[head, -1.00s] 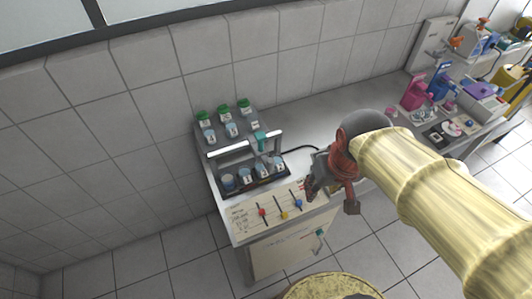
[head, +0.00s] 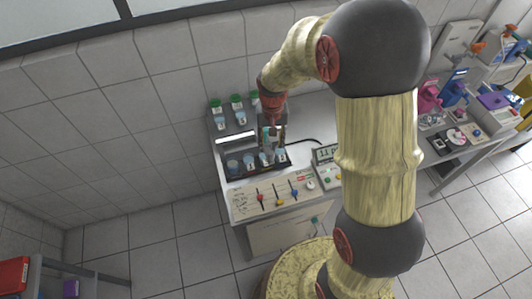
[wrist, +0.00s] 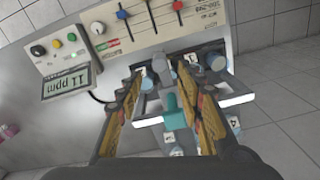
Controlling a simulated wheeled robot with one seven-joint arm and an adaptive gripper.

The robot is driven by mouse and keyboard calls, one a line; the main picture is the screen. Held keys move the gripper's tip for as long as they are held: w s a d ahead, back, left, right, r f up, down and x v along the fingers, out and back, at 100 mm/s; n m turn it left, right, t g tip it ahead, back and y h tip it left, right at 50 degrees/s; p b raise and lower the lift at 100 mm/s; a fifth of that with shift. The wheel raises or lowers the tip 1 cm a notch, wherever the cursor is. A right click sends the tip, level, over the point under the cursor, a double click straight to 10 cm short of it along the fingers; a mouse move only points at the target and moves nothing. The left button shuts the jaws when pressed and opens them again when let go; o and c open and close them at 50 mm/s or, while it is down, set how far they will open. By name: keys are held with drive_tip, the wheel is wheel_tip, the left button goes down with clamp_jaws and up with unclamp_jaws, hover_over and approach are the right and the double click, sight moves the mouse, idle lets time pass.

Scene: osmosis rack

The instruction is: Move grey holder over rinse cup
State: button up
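My gripper (wrist: 165,108) is open above the rack, its two fingers on either side of a teal grip (wrist: 175,113) and some grey parts. I cannot tell whether a finger touches the teal grip. The grey holder seems to be the grey piece with this grip, but its outline is partly hidden by the fingers. In the head view my gripper (head: 272,122) points down over the rack's right part and hides much of it. A row of numbered cups with blue tops (head: 249,161) stands in the dark tray in front; I cannot tell which is the rinse cup.
Green-lidded jars (head: 236,103) stand on the back shelf. A sloped panel with coloured sliders (head: 277,199) lies in front, with an "11 ppm" display (wrist: 70,82) at one side. White bars (head: 234,137) cross the rack. Bare tiled wall lies left.

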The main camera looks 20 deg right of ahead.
sight(271, 153)
drive_tip(key=shift+s+f, duration=0.15)
drive_tip(key=shift+f, duration=3.75)
drive_tip(key=c, duration=0.3)
clamp_jaws()
